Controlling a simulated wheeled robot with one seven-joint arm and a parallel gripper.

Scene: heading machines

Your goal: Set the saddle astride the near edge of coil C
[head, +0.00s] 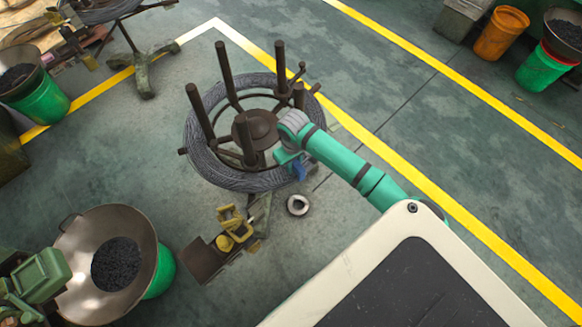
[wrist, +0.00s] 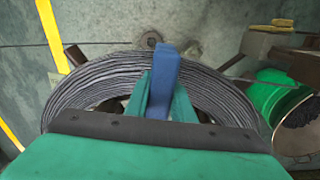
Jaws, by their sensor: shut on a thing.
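Coil C (head: 235,179), a thick ring of grey wire, lies on a dark stand with upright posts. It also shows in the wrist view (wrist: 222,92). My gripper (head: 287,157) is at the coil's near edge, on the right part of it. In the wrist view my gripper's green fingers (wrist: 160,98) are shut on the blue saddle (wrist: 164,72). The saddle lies across the picture of the coil's band, its far end reaching past the outer rim. I cannot tell whether it touches the wire. The saddle's underside is hidden.
Dark upright posts (head: 226,73) rise inside the coil, close to my arm. A small metal ring (head: 298,205) lies on the floor nearby. Yellow pedal-like parts (head: 233,229) and a wide pan (head: 75,243) stand at lower left.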

